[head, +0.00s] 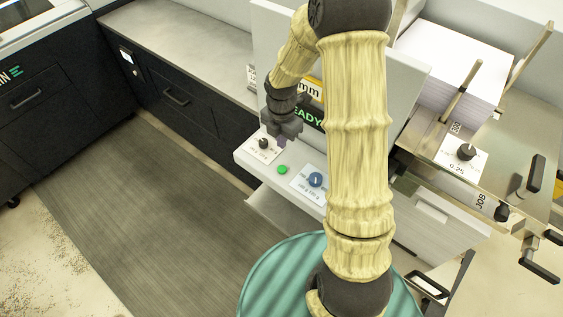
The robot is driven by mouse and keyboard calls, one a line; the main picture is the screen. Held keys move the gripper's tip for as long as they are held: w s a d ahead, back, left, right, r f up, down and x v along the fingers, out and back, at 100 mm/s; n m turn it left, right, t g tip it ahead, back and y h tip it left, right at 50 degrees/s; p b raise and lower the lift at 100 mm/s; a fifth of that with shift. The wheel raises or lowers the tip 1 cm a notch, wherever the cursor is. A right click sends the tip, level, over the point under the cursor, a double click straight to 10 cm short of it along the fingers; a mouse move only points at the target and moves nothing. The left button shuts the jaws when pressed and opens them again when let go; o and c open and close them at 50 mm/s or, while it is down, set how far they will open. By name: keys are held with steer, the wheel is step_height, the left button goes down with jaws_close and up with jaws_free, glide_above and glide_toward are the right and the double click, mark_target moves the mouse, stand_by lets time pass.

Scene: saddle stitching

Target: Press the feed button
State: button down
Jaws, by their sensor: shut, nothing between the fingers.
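A small round green button (282,170) sits on the white ledge of the machine's control panel (250,164), near its front edge. No label on it is readable, so I cannot tell for sure that it is the feed button. My gripper (282,142) points down over the panel, shut and empty, above and behind the green button in the picture. It appears apart from the button; its exact height over the panel is hard to tell. My arm hides the panel's right part and much of the display behind it.
A display (306,117) reading "EADY" is behind. A paper stack (450,65) is at right. The floor mat (150,220) is clear.

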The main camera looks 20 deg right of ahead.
mark_target(282, 168)
step_height(282, 168, down, 12)
steer(key=p, duration=0.4)
stand_by(0.5)
